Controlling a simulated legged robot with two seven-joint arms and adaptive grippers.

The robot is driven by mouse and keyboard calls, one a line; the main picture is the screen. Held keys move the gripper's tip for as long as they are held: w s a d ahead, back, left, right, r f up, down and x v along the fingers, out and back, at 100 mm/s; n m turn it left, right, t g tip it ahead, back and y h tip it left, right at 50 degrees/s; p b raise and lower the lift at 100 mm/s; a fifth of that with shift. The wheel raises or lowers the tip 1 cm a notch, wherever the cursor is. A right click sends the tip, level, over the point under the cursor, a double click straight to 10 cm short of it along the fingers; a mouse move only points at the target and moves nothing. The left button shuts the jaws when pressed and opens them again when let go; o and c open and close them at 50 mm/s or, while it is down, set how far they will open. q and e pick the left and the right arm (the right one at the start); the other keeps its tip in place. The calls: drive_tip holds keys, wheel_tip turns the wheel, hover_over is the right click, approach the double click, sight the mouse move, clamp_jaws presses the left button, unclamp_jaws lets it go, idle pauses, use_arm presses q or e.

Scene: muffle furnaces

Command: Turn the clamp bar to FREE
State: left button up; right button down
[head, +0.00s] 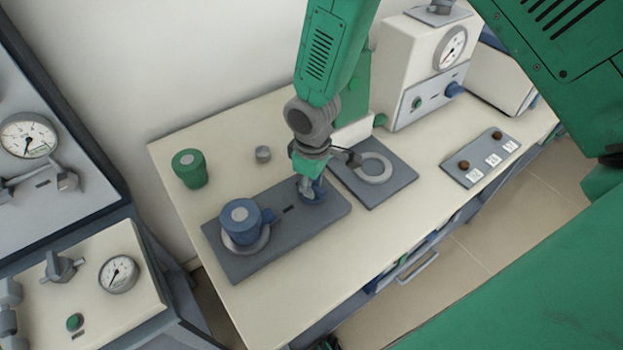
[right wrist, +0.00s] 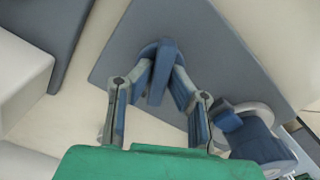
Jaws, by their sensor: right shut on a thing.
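The clamp bar is a blue bar on a round blue base at the right end of a dark grey plate (head: 235,265). In the head view it is mostly hidden by my right gripper (head: 311,185), which reaches down onto it. In the right wrist view the blue clamp bar (right wrist: 161,73) stands between the fingertips of my right gripper (right wrist: 161,78), which is shut on it. A blue cylinder (head: 240,218) with a side lug sits in a pale ring on the same plate. No FREE marking is readable. My left gripper is not in view.
A green cylinder (head: 189,168) and a small grey knob (head: 263,155) stand behind the plate. A grey pad with a pale ring (head: 374,169) lies beside it, and a labelled grey panel (head: 480,158) further right. A furnace (head: 425,70) stands at the back. The front benchtop is clear.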

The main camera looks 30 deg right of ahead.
drive_tip(key=shift+w+d+r+n+p, duration=0.1)
drive_tip(key=shift+w+r+n+p, duration=0.1)
drive_tip(key=shift+n+p, duration=0.5)
drive_tip(key=n+p, duration=0.1)
drive_tip(key=n, duration=0.4)
drive_tip(key=shift+p, duration=0.35)
drive_tip(key=n+p, duration=0.2)
drive_tip(key=n, duration=0.4)
drive_tip(key=shift+w, duration=0.1)
drive_tip(key=c, duration=1.6)
unclamp_jaws()
drive_tip(key=shift+o, duration=0.3)
drive_tip(key=shift+f, duration=0.1)
